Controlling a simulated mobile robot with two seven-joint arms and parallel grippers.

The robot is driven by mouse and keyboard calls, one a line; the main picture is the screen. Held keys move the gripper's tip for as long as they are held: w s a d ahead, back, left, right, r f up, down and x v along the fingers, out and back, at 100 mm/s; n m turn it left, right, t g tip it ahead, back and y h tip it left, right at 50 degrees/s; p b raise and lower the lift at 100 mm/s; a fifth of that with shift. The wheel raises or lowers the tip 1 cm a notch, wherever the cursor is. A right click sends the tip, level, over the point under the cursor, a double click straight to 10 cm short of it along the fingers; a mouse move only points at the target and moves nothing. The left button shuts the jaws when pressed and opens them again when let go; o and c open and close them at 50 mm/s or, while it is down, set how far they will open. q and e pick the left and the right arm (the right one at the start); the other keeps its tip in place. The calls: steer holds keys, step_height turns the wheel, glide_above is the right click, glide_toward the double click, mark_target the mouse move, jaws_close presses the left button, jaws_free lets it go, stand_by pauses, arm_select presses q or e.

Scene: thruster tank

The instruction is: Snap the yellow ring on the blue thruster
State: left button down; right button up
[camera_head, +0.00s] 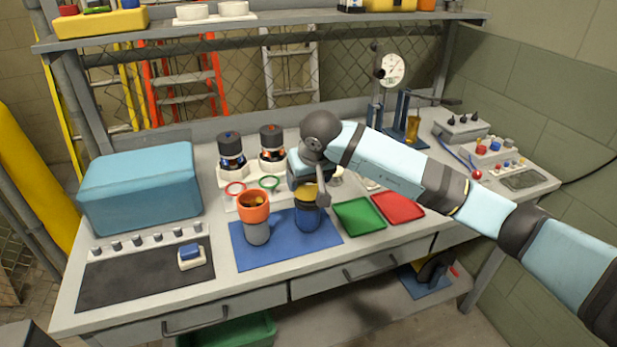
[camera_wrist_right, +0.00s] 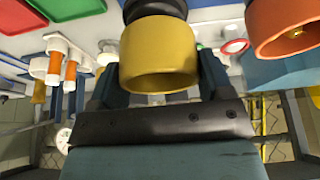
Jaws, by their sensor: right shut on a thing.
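The yellow ring (camera_head: 304,191) sits at the top of the blue thruster (camera_head: 308,219), which stands upright on the blue mat (camera_head: 270,261). In the right wrist view, the yellow ring (camera_wrist_right: 160,55) fills the space between my right gripper's fingers (camera_wrist_right: 160,78). The thruster's dark body (camera_wrist_right: 155,9) meets the ring's far end there. My right gripper (camera_head: 312,186) is shut on the ring from behind and partly hides it in the head view. I cannot tell whether the ring is fully seated. My left gripper is not in view.
A grey thruster with an orange ring (camera_head: 254,207) stands close on the left. A green tray (camera_head: 358,217) and a red tray (camera_head: 399,207) lie to the right. A teal box (camera_head: 140,190) stands at left.

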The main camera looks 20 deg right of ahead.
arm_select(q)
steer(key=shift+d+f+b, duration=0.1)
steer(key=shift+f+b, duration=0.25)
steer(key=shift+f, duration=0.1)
arm_select(e)
steer(key=shift+f, duration=0.5)
arm_select(q)
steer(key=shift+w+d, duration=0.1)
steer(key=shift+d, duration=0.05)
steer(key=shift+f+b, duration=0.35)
steer(key=shift+b, duration=0.4)
arm_select(e)
steer(key=shift+f, duration=0.85)
steer(key=o, duration=0.9)
steer(key=shift+v, duration=0.75)
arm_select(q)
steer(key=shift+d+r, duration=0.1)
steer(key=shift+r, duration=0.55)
arm_select(e)
steer(key=shift+v, duration=6.25)
